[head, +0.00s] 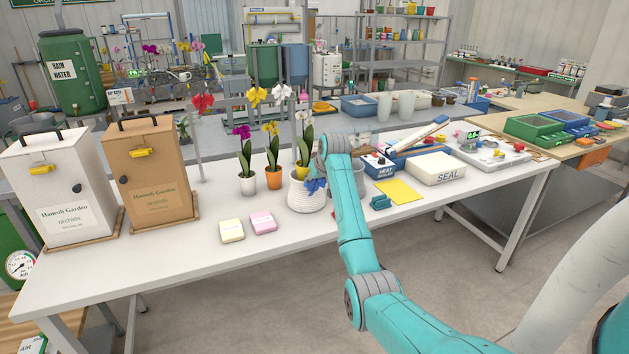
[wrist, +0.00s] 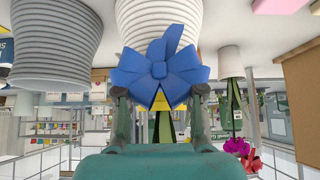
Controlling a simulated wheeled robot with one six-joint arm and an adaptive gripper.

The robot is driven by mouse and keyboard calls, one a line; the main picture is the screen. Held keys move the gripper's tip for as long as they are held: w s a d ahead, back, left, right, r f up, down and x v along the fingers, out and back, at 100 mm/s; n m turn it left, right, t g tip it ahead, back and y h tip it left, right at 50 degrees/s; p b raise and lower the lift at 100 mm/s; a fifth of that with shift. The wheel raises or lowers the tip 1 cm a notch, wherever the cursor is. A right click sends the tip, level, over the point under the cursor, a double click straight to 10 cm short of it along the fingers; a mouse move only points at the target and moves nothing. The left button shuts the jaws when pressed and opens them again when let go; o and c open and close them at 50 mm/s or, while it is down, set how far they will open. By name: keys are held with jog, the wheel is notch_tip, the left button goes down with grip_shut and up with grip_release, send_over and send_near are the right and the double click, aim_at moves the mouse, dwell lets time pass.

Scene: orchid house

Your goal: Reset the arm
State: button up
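My gripper (wrist: 159,92) is in front of the white ribbed pot (wrist: 150,18), which also shows in the head view (head: 305,196). Its two fingers stand well apart, so it looks open. A blue bow (wrist: 162,68) is on the near side of that pot, right at the fingertips; whether the fingers touch it I cannot tell. In the head view the bow (head: 316,186) shows just below my wrist, and my arm hides most of the gripper. The wrist picture is upside down.
A grey ribbed pot (wrist: 55,40) stands close beside the white one. Potted orchids (head: 247,184) stand left of my wrist. A blue heat sealer (head: 378,165), a yellow sheet (head: 400,192) and a SEAL box (head: 436,169) lie to the right.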

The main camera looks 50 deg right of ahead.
jog(key=o, duration=0.6)
jog(key=shift+r, duration=0.1)
jog(key=shift+r, duration=3.5)
